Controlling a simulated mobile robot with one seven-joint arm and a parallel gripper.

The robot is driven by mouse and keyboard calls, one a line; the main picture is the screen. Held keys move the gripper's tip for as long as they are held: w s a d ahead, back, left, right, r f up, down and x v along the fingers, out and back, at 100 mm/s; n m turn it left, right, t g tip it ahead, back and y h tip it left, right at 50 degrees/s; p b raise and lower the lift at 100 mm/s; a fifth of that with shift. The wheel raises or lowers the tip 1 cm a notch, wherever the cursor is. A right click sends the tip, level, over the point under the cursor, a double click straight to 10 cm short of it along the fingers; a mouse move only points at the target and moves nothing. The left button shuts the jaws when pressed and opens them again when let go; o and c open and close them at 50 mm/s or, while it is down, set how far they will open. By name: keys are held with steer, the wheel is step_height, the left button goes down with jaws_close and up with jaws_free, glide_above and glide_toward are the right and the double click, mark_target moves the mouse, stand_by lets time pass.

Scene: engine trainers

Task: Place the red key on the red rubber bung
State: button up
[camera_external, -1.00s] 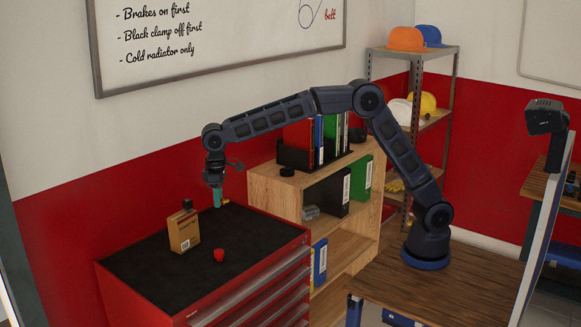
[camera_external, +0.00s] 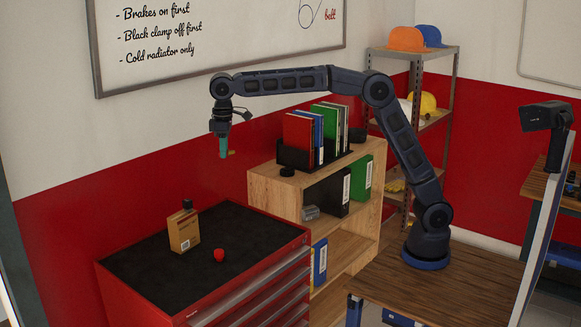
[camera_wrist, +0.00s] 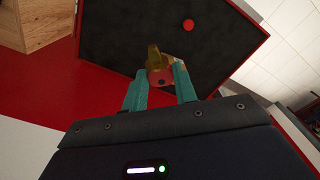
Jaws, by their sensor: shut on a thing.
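My gripper (camera_external: 222,156), with teal fingers, is shut on the key and holds it high above the cabinet top. In the wrist view the key (camera_wrist: 155,58) shows a brass-yellow part beyond the fingertips and a reddish-brown part with a dark spot between them. In the outside view only a small orange-brown tip (camera_external: 231,153) sticks out to the right of the fingers. The red rubber bung (camera_external: 218,255) stands alone on the black top, well below my gripper and apart from it. It also shows in the wrist view (camera_wrist: 188,24), near the top.
A cardboard box (camera_external: 184,232) stands on the cabinet top (camera_external: 150,275), left of the bung, with a dark-capped thing behind it. A wooden shelf (camera_external: 262,184) with binders stands right of the cabinet, near my arm. The top around the bung is clear.

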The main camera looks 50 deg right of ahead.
step_height(320, 180, up, 6)
steer(key=shift+r, duration=0.15)
steer(key=w+d+m, duration=0.3)
steer(key=w+d, duration=0.5)
steer(key=d, duration=0.4)
steer(key=w+d+m, duration=0.3)
steer(key=w+d, duration=0.5)
steer(key=d, duration=0.4)
steer(key=w+d+m+t, duration=0.1)
steer(key=w+d+m, duration=0.15)
steer(key=d, duration=0.95)
steer(key=w+d+m, duration=0.2)
steer(key=w+d, duration=0.1)
steer(key=d, duration=1)
steer(key=m+h, duration=0.2)
steer(key=m, duration=0.9)
glide_above(359, 147)
steer(key=f, duration=3.1)
steer(key=shift+a+f, duration=0.15)
steer(key=shift+a, duration=0.15)
steer(key=shift+s+f, duration=0.1)
steer(key=shift+f, duration=0.05)
